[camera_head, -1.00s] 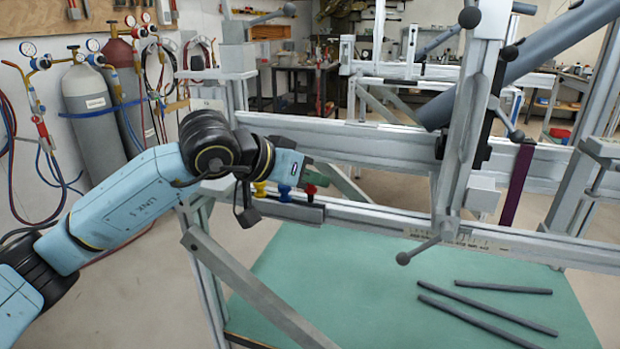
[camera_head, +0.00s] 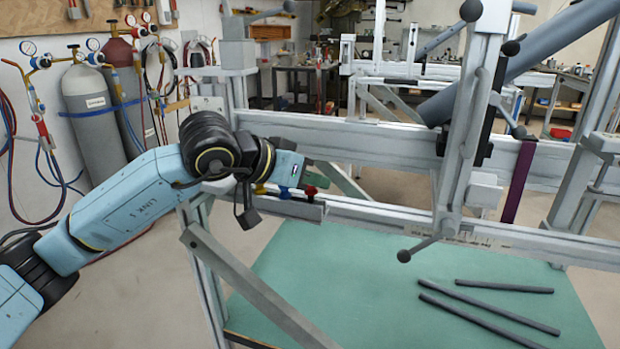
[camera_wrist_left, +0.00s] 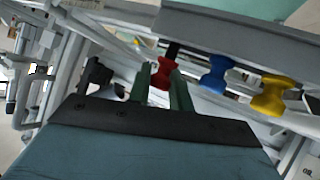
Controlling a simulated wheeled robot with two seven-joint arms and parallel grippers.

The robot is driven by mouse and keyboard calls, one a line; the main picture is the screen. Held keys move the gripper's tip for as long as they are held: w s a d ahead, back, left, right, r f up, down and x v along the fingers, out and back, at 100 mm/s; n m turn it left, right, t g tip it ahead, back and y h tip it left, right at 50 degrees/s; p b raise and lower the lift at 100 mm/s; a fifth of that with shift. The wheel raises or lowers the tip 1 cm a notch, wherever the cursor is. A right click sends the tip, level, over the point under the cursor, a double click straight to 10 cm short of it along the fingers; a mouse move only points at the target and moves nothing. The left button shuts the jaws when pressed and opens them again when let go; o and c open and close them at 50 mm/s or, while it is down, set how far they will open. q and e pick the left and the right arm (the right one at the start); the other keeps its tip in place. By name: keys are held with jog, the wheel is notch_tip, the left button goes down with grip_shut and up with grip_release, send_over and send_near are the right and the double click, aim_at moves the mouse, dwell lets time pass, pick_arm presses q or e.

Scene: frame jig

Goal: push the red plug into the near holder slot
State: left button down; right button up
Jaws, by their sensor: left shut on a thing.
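The red plug (camera_head: 310,190) is at the right end of a short row of plugs on a grey holder bar (camera_head: 286,207) fixed to the frame's lower rail. The blue plug (camera_head: 284,193) and the yellow plug (camera_head: 260,189) stand to its left. My left gripper (camera_head: 312,178) reaches over the row with its green fingers. In the left wrist view, the fingers (camera_wrist_left: 164,92) are shut on the red plug (camera_wrist_left: 161,78), one on each side. A dark piece shows at the plug's far end, against the grey holder. The slot itself is hidden. My right gripper is not in view.
A vertical clamp post (camera_head: 470,120) with ball-ended handles stands to the right. A purple strap (camera_head: 518,182) hangs beyond it. Several dark rods (camera_head: 488,308) lie on the green mat (camera_head: 330,275) below. Gas cylinders (camera_head: 92,120) stand at the left wall.

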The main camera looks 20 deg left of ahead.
pick_arm(q)
jog(key=shift+f+b, duration=0.9)
jog(key=shift+f, duration=0.1)
jog(key=c, duration=1.2)
grip_release()
jog(key=p+v, duration=0.2)
jog(key=v, duration=1.1)
jog(key=shift+s+r+p, duration=0.15)
jog(key=shift+r+p, duration=0.05)
jog(key=shift+p, duration=0.15)
